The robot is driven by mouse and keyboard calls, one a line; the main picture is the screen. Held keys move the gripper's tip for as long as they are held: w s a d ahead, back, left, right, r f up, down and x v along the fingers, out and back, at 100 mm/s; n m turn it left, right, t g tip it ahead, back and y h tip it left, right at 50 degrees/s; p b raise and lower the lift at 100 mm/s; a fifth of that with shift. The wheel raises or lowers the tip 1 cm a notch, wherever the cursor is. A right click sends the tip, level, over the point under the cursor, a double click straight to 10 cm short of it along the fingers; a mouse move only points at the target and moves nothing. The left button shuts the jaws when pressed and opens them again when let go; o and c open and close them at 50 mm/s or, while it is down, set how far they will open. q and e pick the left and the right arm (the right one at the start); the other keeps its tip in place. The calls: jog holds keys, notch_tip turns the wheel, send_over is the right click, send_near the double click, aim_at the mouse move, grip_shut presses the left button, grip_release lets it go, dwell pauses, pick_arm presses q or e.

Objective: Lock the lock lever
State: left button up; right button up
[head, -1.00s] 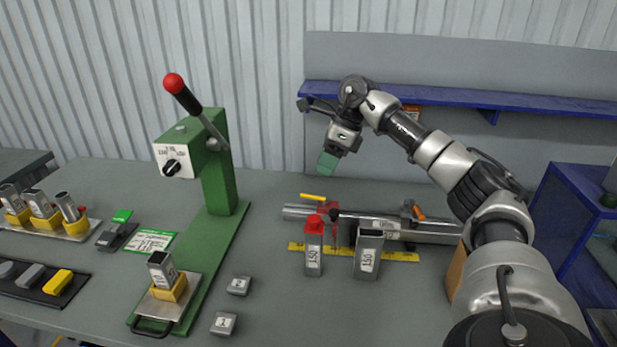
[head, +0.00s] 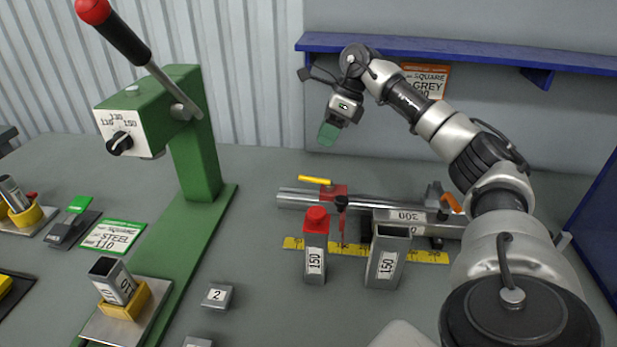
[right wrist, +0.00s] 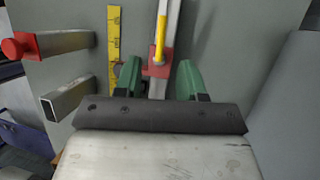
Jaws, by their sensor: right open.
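The lock lever is a yellow handle (head: 315,180) on a red stop block (head: 334,191), mounted on a metal rail (head: 295,198). The handle points left in the head view, roughly along the rail. My right gripper (head: 329,133), with green fingers, is open and empty above and behind the lever. In the right wrist view the fingers (right wrist: 158,80) stand apart on either side of the rail, with the red block (right wrist: 157,64) and yellow handle (right wrist: 161,38) between and ahead of them. I see no contact. My left gripper is not in view.
A red-capped tube (head: 316,250) and an open square tube (head: 387,258), both marked 150, stand in front of the rail by a yellow scale (head: 430,257). A green press (head: 192,160) with a red-knobbed lever stands left. A blue shelf (head: 450,55) is behind.

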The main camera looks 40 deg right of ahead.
jog(key=p+x, duration=0.1)
jog(key=x, duration=1)
jog(key=shift+d+f, duration=0.1)
jog(key=shift+d, duration=0.05)
grip_shut()
